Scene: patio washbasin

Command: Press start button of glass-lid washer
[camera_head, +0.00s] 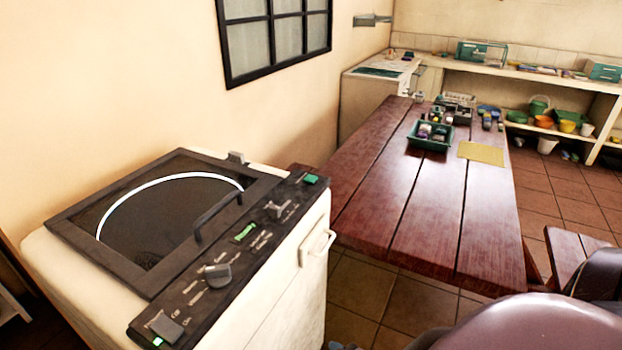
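The glass-lid washer (275,310) stands at the left, a white body with a dark top. Its dark-framed glass lid (160,222) is shut, with a handle at its right side. A dark control panel (190,290) runs along the front edge of the top. It carries grey knobs, a small green display (245,232), a green square button (310,179) at the far end and a small lit green spot (157,341) at the near end. I cannot tell which is the start button. Neither gripper shows in the head view; nothing touches the panel.
A long wooden table (390,210) stands right of the washer, with a green tray (430,136) and a yellow mat (481,153) at its far end. Shelves (545,78) with pots line the back wall. Tiled floor (360,290) lies between washer and table.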

